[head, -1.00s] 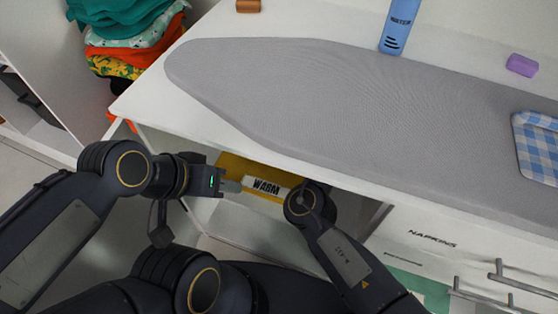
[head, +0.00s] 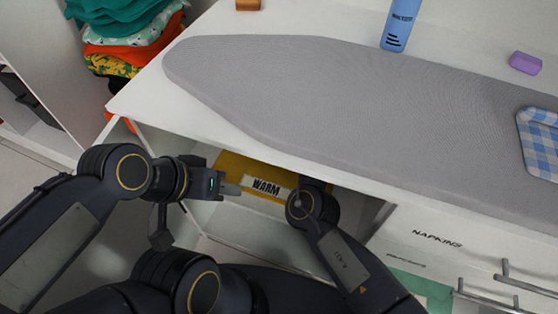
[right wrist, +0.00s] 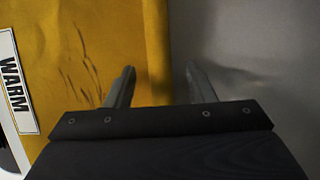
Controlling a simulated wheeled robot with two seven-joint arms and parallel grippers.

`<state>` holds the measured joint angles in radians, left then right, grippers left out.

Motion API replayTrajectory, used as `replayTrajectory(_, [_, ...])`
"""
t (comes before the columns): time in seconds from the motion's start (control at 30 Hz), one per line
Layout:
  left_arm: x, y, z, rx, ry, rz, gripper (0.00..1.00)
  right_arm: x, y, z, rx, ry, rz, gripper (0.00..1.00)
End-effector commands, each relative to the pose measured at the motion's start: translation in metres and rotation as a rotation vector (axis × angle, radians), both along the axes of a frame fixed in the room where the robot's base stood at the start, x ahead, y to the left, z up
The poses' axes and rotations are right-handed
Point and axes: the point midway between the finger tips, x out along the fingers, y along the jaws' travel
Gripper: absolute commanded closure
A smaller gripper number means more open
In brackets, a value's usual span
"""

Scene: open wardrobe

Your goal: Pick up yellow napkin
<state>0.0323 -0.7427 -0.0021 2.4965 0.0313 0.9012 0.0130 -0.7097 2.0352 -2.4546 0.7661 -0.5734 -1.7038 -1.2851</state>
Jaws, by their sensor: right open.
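No yellow napkin can be made out for certain. A yellow container (head: 232,166) with a white WARM label stands in the open space below the ironing board's front edge; its yellow face (right wrist: 95,45) fills the left of the right wrist view. My left gripper (head: 238,189) is in front of its left part, empty as far as shows, and its jaw gap cannot be judged. In the head view my right gripper's fingers are hidden behind its own arm. In the right wrist view my right gripper (right wrist: 161,80) is open and empty, with one finger over the yellow face and one over grey.
The grey ironing board (head: 330,100) covers most of the white top. A blue checked cloth (head: 540,145), a blue bottle (head: 401,22) and a purple block (head: 526,63) are on top. A NAPKINS drawer front (head: 437,258) is at right. Folded clothes (head: 125,35) are stacked at left.

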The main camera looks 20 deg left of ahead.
Motion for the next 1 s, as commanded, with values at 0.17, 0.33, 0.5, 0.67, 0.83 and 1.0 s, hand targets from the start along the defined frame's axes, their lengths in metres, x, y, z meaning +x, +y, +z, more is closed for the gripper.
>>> replayTrajectory(0.17, [0.0, 0.0, 0.0002, 0.0, 0.0, 0.0, 0.64, 0.0001, -0.0002, 0.0004, 0.0, 0.0, 0.0, 0.69])
replayTrajectory(0.33, [0.0, 0.0, 0.0002, 0.0, 0.0, 0.0, 0.64, 0.0001, -0.0003, 0.0004, 0.0, 0.0, 0.0, 0.92])
replayTrajectory(0.5, [0.0, 0.0, 0.0002, 0.0, 0.0, 0.0, 0.64, 0.0001, -0.0003, 0.0004, 0.0, 0.0, 0.001, 1.0])
replayTrajectory(0.67, [0.0, 0.0, 0.0002, 0.0, 0.0, 0.0, 0.64, 0.0001, -0.0004, 0.0004, 0.0, 0.0, 0.001, 1.0])
replayTrajectory(0.83, [0.0, 0.0, 0.0002, 0.0, 0.0, 0.0, 0.64, 0.0001, -0.0004, 0.0004, 0.0, 0.0, 0.001, 1.0])
replayTrajectory(1.0, [0.0, 0.0, 0.0002, 0.0, 0.0, 0.0, 0.64, 0.0001, -0.0004, 0.0004, 0.0, 0.0, 0.001, 1.0])
